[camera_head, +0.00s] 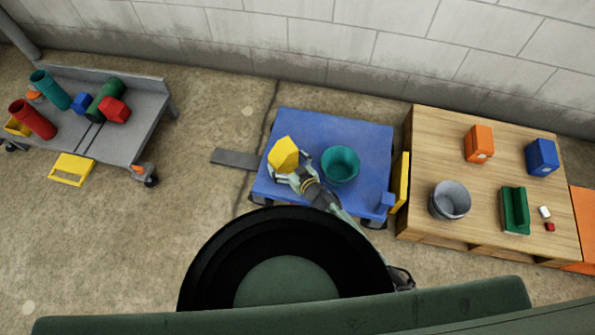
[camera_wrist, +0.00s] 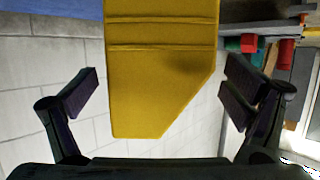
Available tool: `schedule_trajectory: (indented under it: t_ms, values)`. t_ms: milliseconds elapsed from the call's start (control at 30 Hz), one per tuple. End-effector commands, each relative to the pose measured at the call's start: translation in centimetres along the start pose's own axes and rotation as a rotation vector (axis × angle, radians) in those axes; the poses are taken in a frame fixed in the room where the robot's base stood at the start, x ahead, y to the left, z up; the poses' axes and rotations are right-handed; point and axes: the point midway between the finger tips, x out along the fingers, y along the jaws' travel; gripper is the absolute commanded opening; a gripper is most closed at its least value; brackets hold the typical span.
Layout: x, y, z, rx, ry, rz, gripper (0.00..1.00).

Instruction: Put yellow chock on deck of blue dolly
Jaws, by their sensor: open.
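The yellow chock (camera_head: 284,154) is at the left part of the blue dolly's deck (camera_head: 317,128), and appears to rest on it. My gripper (camera_head: 286,175) is right beside the chock, on its near side. In the wrist view the chock (camera_wrist: 162,70) fills the middle, between the spread fingers of my open gripper (camera_wrist: 160,92). A clear gap shows between each finger and the chock's sides. A strip of blue deck (camera_wrist: 50,8) shows at the top left of the wrist view. The chock's underside is hidden.
A teal bucket (camera_head: 340,165) stands on the dolly deck, right of the chock. A wooden table (camera_head: 480,200) with a grey bucket (camera_head: 450,200) and several blocks stands to the right. A grey cart (camera_head: 150,105) with tubes stands at the left. Open floor lies between cart and dolly.

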Motion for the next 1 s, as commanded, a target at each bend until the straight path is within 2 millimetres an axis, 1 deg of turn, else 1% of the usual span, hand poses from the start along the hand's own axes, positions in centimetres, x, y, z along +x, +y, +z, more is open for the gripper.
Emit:
schedule_trajectory:
  t_ms: [33,300,400,500,600,700,933,1000]
  values:
    - [-1.1,0.2,-0.1,0.000,-0.001,0.004,0.95]
    - [-6.9,0.2,0.1,0.000,-0.002,0.004,0.95]
    - [-8.6,0.1,0.1,0.001,-0.002,0.003,0.95]
    - [-9.7,0.1,0.1,0.001,-0.001,0.002,0.95]
    - [-10.3,0.0,0.1,0.001,-0.002,0.001,0.95]
    - [-10.5,0.0,0.1,0.002,-0.001,0.001,0.95]
    - [-10.5,-0.1,0.1,0.001,-0.001,0.000,0.95]
    - [-10.1,-0.7,-0.4,0.003,0.008,-0.006,0.95]
